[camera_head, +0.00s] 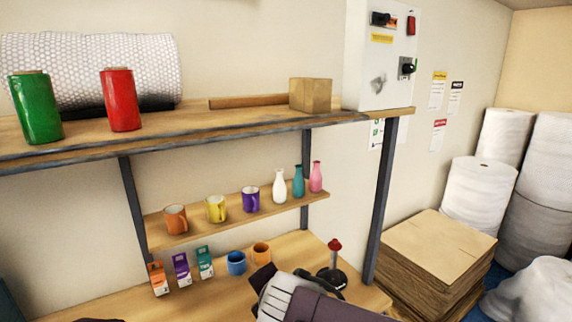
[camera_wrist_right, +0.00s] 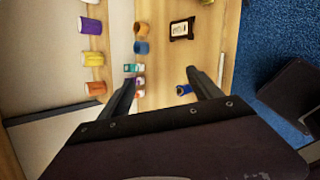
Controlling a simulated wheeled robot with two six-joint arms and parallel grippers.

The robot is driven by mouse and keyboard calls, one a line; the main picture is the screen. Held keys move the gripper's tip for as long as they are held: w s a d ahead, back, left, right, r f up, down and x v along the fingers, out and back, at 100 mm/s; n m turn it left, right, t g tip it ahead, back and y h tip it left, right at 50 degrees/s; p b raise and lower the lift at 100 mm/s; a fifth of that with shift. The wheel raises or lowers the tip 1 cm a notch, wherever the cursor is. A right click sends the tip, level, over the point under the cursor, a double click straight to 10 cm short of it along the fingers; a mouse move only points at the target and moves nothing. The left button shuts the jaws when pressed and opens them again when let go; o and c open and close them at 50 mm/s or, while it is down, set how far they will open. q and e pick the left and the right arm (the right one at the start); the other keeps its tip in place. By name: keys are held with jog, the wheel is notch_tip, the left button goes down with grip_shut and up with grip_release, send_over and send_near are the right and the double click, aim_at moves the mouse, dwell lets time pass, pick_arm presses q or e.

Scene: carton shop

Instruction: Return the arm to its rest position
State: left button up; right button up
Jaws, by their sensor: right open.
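My right arm comes in from the bottom right of the head view. Its gripper (camera_head: 288,278) is over the workbench (camera_head: 215,295), in front of the orange mug (camera_head: 261,251) and left of a red-topped black stand (camera_head: 333,268). In the right wrist view the two dark fingers of the gripper (camera_wrist_right: 160,76) are spread apart, with nothing between them. My left gripper cannot be made out; only a small dark shape shows at the bottom left edge of the head view.
A blue mug (camera_head: 236,263) and several small cartons (camera_head: 181,270) stand on the bench. Above is a narrow shelf with mugs (camera_head: 215,208) and bottles (camera_head: 279,187). A dark post (camera_head: 383,200) rises near the bench's right end. Stacked cardboard (camera_head: 436,250) stands beyond it.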

jog(key=s+d+f+m+g+h+b, duration=0.25)
jog(key=d+f+m, duration=0.75)
jog(key=f, duration=0.5)
pick_arm(q)
notch_tip(320, 180, down, 7)
jog(key=b, duration=0.3)
pick_arm(e)
jog(key=s+d+f+m+g, duration=0.2)
jog(key=s+d+f+m, duration=0.2)
jog(key=f+m, duration=0.3)
jog(key=s+d+f+m+g, duration=0.3)
jog(key=s+d+f+m, duration=0.2)
jog(key=m, duration=0.4)
jog(key=shift+d+f+y, duration=0.45)
jog(key=shift+d+f, duration=0.3)
jog(key=shift+f, duration=0.15)
